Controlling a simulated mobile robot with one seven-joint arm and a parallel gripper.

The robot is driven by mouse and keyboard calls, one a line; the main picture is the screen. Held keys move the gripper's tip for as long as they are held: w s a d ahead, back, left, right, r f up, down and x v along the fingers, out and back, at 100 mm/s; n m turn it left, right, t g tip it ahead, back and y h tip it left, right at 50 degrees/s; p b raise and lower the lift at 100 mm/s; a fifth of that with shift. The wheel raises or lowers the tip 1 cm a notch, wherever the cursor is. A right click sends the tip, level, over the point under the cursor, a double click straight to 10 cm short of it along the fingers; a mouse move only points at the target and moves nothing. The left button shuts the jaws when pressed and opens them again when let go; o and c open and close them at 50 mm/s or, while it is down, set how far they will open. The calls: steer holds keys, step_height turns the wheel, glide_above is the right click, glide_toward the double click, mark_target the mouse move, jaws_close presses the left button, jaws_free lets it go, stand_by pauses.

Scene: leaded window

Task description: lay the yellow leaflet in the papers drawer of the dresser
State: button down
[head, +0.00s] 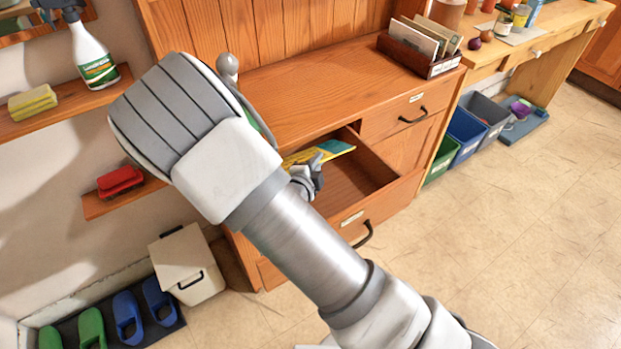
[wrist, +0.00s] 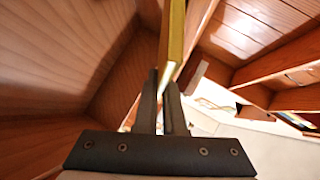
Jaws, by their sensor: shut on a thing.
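The yellow leaflet (head: 320,152), with a blue-green part, shows in the head view over an open drawer (head: 361,190) of the wooden dresser (head: 330,75). My gripper (head: 307,181) is mostly hidden behind my arm. In the wrist view my gripper (wrist: 166,95) has its two fingers closed on the leaflet (wrist: 175,35), which is seen nearly edge-on and points away from the fingers. The drawer's inside shows bare wood where visible; its left part is hidden by my arm. I cannot tell whether the leaflet touches the drawer.
A holder of papers (head: 420,46) stands on the dresser top. A shut drawer (head: 408,117) is right of the open one. Wall shelves hold a spray bottle (head: 92,55) and a red brush (head: 120,182). The floor at right is clear.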

steer(key=shift+s+a+f, duration=0.15)
steer(key=shift+a+f, duration=0.35)
steer(key=shift+a, duration=0.3)
steer(key=shift+f+b, duration=0.65)
steer(key=shift+f, duration=1.4)
steer(key=shift+f, duration=0.6)
steer(key=c, duration=1)
jaws_free()
steer(key=shift+r, duration=0.25)
steer(key=v, duration=0.4)
steer(key=p+v, duration=0.1)
steer(key=v, duration=0.3)
steer(key=r+p+v, duration=0.1)
steer(key=v, duration=0.3)
